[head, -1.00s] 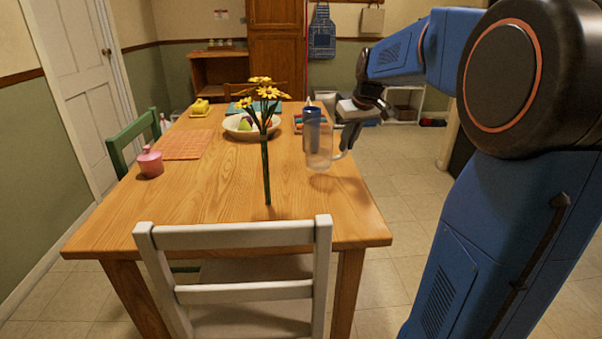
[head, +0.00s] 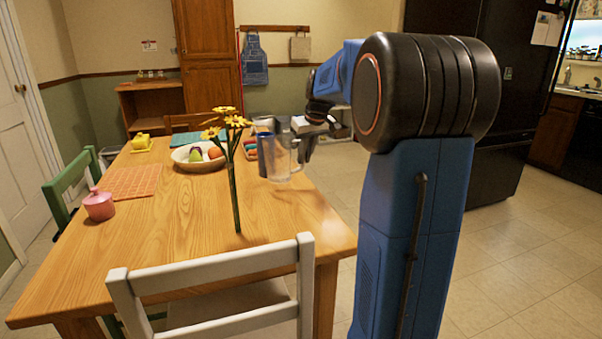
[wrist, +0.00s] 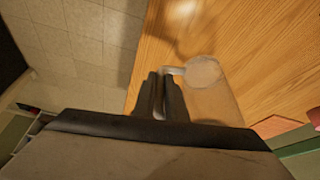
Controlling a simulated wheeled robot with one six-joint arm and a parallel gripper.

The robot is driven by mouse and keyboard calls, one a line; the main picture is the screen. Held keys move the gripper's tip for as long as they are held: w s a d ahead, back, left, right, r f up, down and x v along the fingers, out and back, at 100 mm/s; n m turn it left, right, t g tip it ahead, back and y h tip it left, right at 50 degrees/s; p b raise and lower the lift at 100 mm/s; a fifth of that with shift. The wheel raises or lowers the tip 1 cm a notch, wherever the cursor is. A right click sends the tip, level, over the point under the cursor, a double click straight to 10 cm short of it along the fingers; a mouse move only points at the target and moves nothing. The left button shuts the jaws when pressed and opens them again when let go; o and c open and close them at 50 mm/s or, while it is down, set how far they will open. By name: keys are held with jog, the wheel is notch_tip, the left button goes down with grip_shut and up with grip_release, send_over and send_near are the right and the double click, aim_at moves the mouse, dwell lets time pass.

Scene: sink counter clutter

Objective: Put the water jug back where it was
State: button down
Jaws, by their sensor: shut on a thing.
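The water jug (head: 279,165) is a clear, see-through jug, upright at the right side of the wooden table. My gripper (head: 303,143) is shut on its handle, to the right of the jug body. The jug appears to be a little above the table top; I cannot tell the exact gap. In the wrist view my gripper (wrist: 164,98) has its fingers close together on the handle, and the round jug (wrist: 204,72) shows beyond them over the wood.
The table (head: 180,220) bears a tall stem of yellow flowers (head: 235,175), a fruit bowl (head: 180,158), a pink pot (head: 99,206) and an orange mat (head: 132,182). Something blue (head: 265,146) shows beside the jug. A white chair (head: 210,265) stands in front. The table's near middle is clear.

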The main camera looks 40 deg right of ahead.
jog(key=shift+f, duration=2.4)
jog(key=shift+f, duration=0.15)
jog(key=c, duration=1.8)
grip_release()
jog(key=v, duration=1.2)
jog(key=shift+d, duration=0.1)
